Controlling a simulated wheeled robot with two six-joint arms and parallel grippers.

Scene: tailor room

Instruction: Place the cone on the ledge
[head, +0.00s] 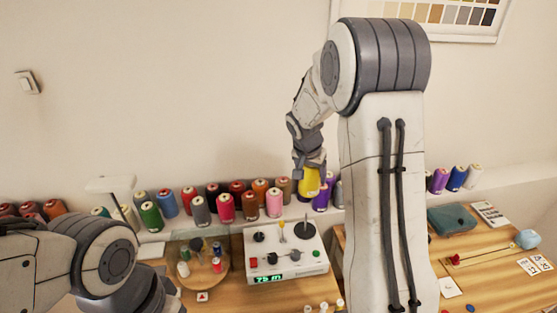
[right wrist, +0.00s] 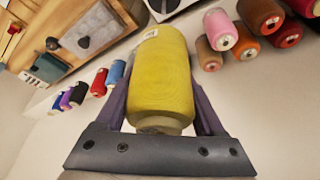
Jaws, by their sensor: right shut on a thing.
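The yellow thread cone (head: 309,183) is held in my right gripper (head: 309,168), just above the row of cones on the ledge. In the right wrist view the yellow cone (right wrist: 160,80) sits between the two fingers, which press on its sides. The white ledge (head: 515,180) runs along the back wall behind the tables. In the head view the cone overlaps the purple cones (head: 321,199), and I cannot tell whether it touches the ledge. My left arm shows at the lower left, but its gripper is out of the picture.
Many coloured cones line the ledge, including a pink one (head: 274,203) and a red one (head: 226,207). A white winding machine (head: 285,265) with a green display stands below. A round wooden spool stand (head: 203,277) is left of it. A teal pouch (head: 452,220) lies on the right table.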

